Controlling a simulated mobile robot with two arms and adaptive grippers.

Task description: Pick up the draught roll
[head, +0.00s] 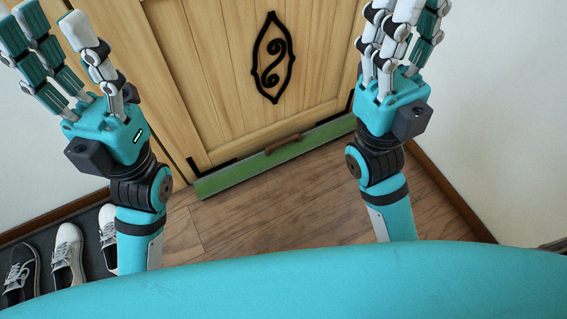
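The draught roll (228,178) is a long green bar with a brown handle (284,144) on its top middle. It lies on the floor along the foot of the wooden door. My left gripper (52,22) is raised at the upper left, with its fingers spread apart and nothing between them. My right gripper (405,20) is raised at the upper right, in front of the door's right edge. Its fingers overlap in this view and its tips are cut off, so its opening is unclear. Both grippers are apart from the roll in the picture.
The pale wooden door (215,75) with a black ornament (272,58) stands ahead. Several shoes (67,254) stand on a dark mat or rack (86,220) at the lower left. White walls flank the door. The wooden floor (270,210) before the roll is clear.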

